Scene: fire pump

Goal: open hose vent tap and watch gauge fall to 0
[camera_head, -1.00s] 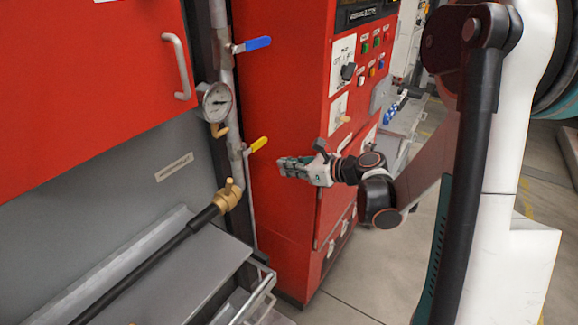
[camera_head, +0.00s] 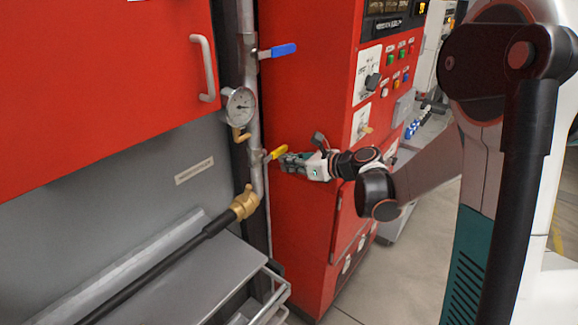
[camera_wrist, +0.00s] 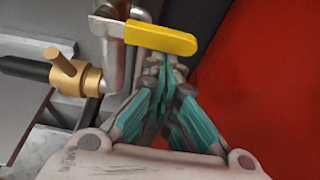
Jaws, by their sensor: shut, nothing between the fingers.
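A yellow lever tap (camera_head: 277,153) sits on the vertical grey pipe, its handle sticking out to the right and slightly up. It also shows in the wrist view (camera_wrist: 160,38), across the top of my fingers. My gripper (camera_head: 285,162) is shut and empty, its fingertips right beside the handle's outer end. In the wrist view the fingertips (camera_wrist: 162,70) lie just below the handle; I cannot tell whether they touch it. The round white gauge (camera_head: 240,107) is above the tap; its needle reading is too small to tell. A small brass fitting (camera_head: 241,138) hangs below the gauge.
A blue lever (camera_head: 283,50) is higher on the pipe. A black hose (camera_head: 150,272) with a brass coupling (camera_head: 244,202) joins the pipe below. The red control cabinet (camera_head: 300,230) stands close on the right; a grey sloped tray (camera_head: 190,285) is at lower left.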

